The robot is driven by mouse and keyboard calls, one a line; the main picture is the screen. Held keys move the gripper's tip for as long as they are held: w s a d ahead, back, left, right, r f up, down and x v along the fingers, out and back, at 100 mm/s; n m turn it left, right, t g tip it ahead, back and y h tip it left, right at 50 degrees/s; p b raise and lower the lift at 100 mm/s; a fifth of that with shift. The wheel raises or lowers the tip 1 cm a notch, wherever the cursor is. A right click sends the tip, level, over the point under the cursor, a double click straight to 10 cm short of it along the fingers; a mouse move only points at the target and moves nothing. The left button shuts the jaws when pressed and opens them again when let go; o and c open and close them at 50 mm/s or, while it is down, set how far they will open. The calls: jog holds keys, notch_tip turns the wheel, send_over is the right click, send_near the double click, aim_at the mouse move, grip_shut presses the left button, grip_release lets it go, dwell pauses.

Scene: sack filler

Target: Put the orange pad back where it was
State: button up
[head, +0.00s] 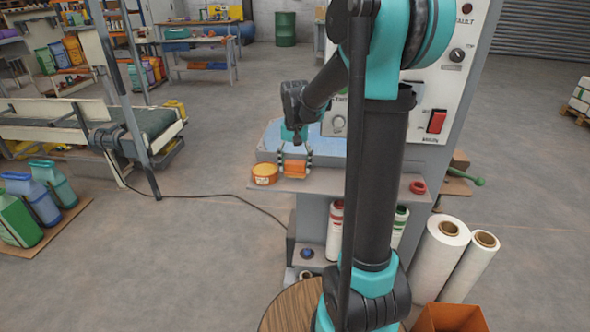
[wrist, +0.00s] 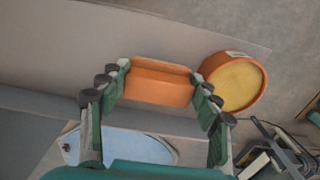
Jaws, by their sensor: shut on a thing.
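The orange pad (head: 294,168) is a small block at the front edge of the machine's grey shelf. My gripper (head: 295,158) points down at it, with one finger on each side. In the wrist view the pad (wrist: 158,86) sits between the fingertips of my gripper (wrist: 160,80), which is shut on it. I cannot tell whether the pad's underside touches the shelf.
A round orange tin with a yellow top (head: 265,174) stands just left of the pad; it shows right of it in the wrist view (wrist: 238,84). A red ring (head: 418,187) lies at the shelf's right end. White rolls (head: 440,250) stand on the floor.

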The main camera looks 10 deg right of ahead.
aim_at(295, 163)
jog(key=shift+f, duration=0.8)
jog(key=o, duration=0.8)
jog(key=shift+c, duration=0.2)
notch_tip(295, 163, up, 12)
jog(key=shift+f, duration=0.15)
jog(key=s+d+f+n+t, duration=0.1)
jog(key=s+d+f+t, duration=0.1)
jog(key=s+f, duration=0.7)
jog(key=s+d+f+n+t, duration=0.2)
jog(key=s+f, duration=0.7)
jog(key=s, duration=0.3)
jog(key=shift+s+n, duration=0.15)
jog(key=shift+n, duration=0.15)
jog(key=shift+d, duration=0.1)
